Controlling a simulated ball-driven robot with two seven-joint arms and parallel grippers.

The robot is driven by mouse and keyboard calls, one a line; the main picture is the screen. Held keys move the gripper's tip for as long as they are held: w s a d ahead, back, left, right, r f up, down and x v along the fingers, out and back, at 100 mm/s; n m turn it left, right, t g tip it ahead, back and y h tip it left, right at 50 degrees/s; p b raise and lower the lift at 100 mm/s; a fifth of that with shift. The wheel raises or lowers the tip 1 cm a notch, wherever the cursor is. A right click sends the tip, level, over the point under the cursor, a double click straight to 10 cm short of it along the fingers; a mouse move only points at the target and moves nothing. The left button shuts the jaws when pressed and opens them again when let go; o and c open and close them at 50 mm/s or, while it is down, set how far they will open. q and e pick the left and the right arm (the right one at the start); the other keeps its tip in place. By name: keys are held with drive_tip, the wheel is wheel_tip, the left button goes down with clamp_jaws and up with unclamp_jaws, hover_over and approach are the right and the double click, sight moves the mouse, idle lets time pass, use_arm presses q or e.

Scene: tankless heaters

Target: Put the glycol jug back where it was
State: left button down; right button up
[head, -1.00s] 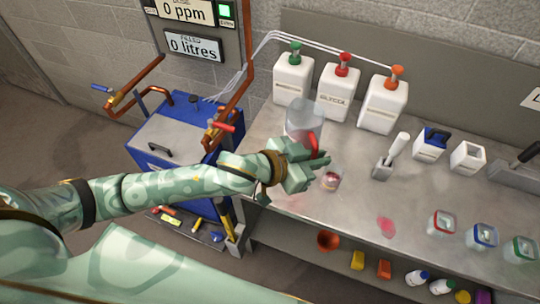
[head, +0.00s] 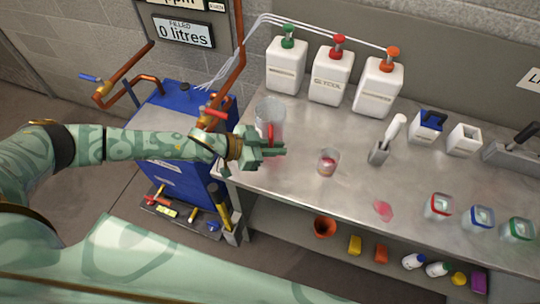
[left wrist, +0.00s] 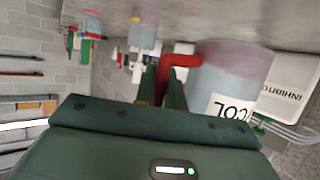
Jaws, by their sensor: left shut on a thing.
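The glycol jug (head: 270,110) is a clear jug with a red handle, near the left end of the steel bench (head: 300,190). In the left wrist view the jug (left wrist: 225,75) shows a pinkish tint and a white label ending in "COL". My left gripper (head: 277,149) is shut on its red handle (left wrist: 180,62). The jug looks roughly upright; I cannot tell whether its base touches the bench. My right gripper is not in view.
White pump bottles with green, red (head: 331,75) and orange tops stand at the back. A small beaker (head: 327,161) with pinkish liquid stands right of my gripper. A pink spill (head: 383,211) lies farther right. A blue machine (head: 165,125) with copper pipes adjoins the bench's left end.

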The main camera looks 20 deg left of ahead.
use_arm(q)
drive_tip(key=shift+w+a+f, duration=0.25)
drive_tip(key=shift+f, duration=0.2)
drive_tip(key=shift+w+a+f, duration=0.2)
drive_tip(key=shift+a+f, duration=0.05)
drive_tip(key=shift+f, duration=0.15)
drive_tip(key=shift+w+a+f+b, duration=0.15)
drive_tip(key=shift+f+b, duration=0.3)
drive_tip(key=shift+f, duration=0.55)
drive_tip(key=shift+w+a+f+b, duration=0.15)
drive_tip(key=shift+f+b, duration=0.3)
drive_tip(key=shift+f, duration=0.5)
drive_tip(key=shift+s+f, duration=0.1)
drive_tip(key=c, duration=1.5)
unclamp_jaws()
drive_tip(key=shift+s+a+r, duration=0.1)
drive_tip(key=shift+a+r, duration=0.1)
drive_tip(key=p+v, duration=0.1)
drive_tip(key=v, duration=1)
drive_tip(key=shift+s+a+r+p, duration=0.1)
drive_tip(key=shift+s+a+p, duration=0.1)
drive_tip(key=shift+p, duration=0.2)
